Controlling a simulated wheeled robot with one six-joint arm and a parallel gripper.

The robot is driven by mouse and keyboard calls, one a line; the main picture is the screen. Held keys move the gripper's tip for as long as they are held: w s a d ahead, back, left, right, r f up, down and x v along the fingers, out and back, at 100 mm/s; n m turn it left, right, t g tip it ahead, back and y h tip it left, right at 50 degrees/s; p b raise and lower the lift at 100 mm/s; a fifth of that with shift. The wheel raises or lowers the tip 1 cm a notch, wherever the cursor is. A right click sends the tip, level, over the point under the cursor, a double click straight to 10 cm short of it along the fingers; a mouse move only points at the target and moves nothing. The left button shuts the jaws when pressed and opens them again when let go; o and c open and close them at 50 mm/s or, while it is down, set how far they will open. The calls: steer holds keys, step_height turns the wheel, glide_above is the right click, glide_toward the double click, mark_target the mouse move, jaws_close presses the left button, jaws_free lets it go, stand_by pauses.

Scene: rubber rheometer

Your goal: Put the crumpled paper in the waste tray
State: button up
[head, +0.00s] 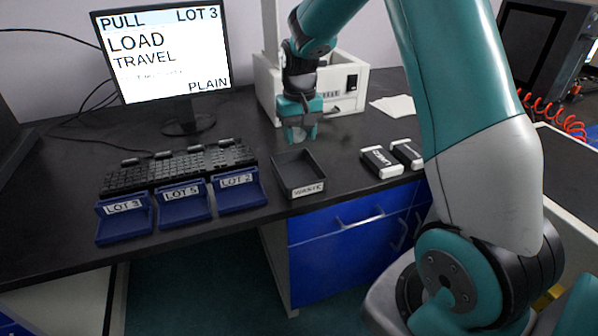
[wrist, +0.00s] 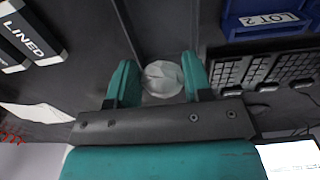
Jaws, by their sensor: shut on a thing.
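My gripper (head: 298,138) is just behind the far edge of the waste tray in the head view, low over the black table. Its teal fingers (wrist: 158,82) are shut on the crumpled paper (wrist: 162,78), a white ball between the fingertips in the wrist view. In the head view the fingers mostly hide the paper. The waste tray (head: 299,192) is a dark open box with a WASTE label on its front, and it looks empty. Its dark wall also shows in the wrist view (wrist: 125,32), beyond the paper. Whether the paper touches the table, I cannot tell.
Blue bins LOT 3 (head: 124,221), LOT 5 (head: 184,205) and LOT 2 (head: 240,192) stand left of the tray, with black racks behind. Two black-and-white blocks (head: 381,162) lie to its right. A monitor (head: 165,55) and a pale machine (head: 345,85) stand behind.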

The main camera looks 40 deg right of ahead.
mark_target(299, 180)
step_height(299, 180, down, 11)
steer(key=shift+r, duration=0.1)
stand_by(0.3)
steer(key=o, duration=0.9)
step_height(299, 180, up, 12)
steer(key=shift+f, duration=0.2)
steer(key=s+a+r+n, duration=0.3)
steer(key=s+a+r, duration=0.15)
steer(key=a, duration=0.35)
steer(key=s+a+r+n+y, duration=0.1)
steer(key=s+a+n, duration=0.1)
steer(key=s+a, duration=0.3)
steer(key=s+a+r+n+y, duration=0.1)
steer(key=s+a, duration=0.4)
steer(key=s, duration=0.5)
steer(key=s+a+r+n+y, duration=0.2)
steer(key=s+a+r+n, duration=0.1)
steer(key=s, duration=0.4)
steer(key=shift+s+a+r+n, duration=0.1)
steer(key=shift+a+n, duration=0.25)
steer(key=shift+a, duration=0.35)
steer(key=shift+s+a+r+n, duration=0.1)
steer(key=shift+a+n, duration=0.25)
steer(key=shift+a, duration=0.35)
